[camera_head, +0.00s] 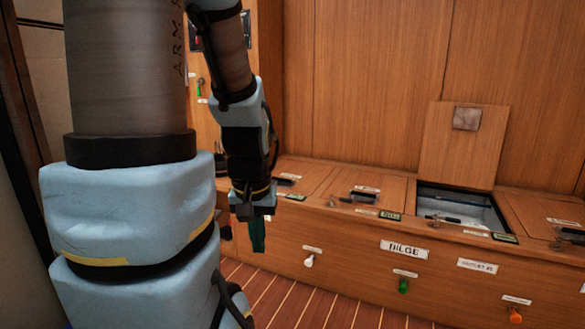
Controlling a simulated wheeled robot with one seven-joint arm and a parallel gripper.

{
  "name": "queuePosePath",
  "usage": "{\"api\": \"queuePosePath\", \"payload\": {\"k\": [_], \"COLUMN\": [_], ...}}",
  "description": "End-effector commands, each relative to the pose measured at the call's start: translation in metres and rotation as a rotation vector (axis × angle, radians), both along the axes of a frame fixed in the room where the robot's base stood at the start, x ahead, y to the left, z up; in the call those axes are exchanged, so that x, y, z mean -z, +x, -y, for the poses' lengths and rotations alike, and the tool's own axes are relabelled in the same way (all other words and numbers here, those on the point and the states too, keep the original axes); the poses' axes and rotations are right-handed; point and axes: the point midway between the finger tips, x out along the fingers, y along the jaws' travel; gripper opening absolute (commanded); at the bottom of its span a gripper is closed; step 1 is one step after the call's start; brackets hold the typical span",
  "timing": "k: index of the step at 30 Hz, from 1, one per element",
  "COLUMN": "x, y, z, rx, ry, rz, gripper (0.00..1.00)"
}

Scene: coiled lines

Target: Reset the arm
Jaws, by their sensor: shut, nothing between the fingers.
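My arm hangs in the left half of the head view, with its large blue-grey links close to the camera. My gripper (256,235) points down at the end of the arm, in front of the wooden locker bench. Its dark green fingers are together, with nothing seen between them. It is apart from the bench front and above the striped floor.
The wooden bench (340,250) has several lids; one lid (462,145) stands open over a recessed compartment (462,208). Below are a "BILGE" label (405,249) and white (309,261), green (403,286) and orange (515,314) knobs. Striped floor (300,300) is clear in front.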

Motion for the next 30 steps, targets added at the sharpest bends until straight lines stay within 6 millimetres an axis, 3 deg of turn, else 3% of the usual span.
{"api": "queuePosePath", "payload": {"k": [1,11,30], "x": [-0.019,-0.094,-0.297], "y": [0.001,0.002,0.002], "z": [0.001,0.002,0.002], "rx": [0.003,0.005,0.005], "ry": [0.000,-0.001,-0.001], "rz": [-0.001,0.000,0.001], "gripper": [0.00,0.00,0.00]}}
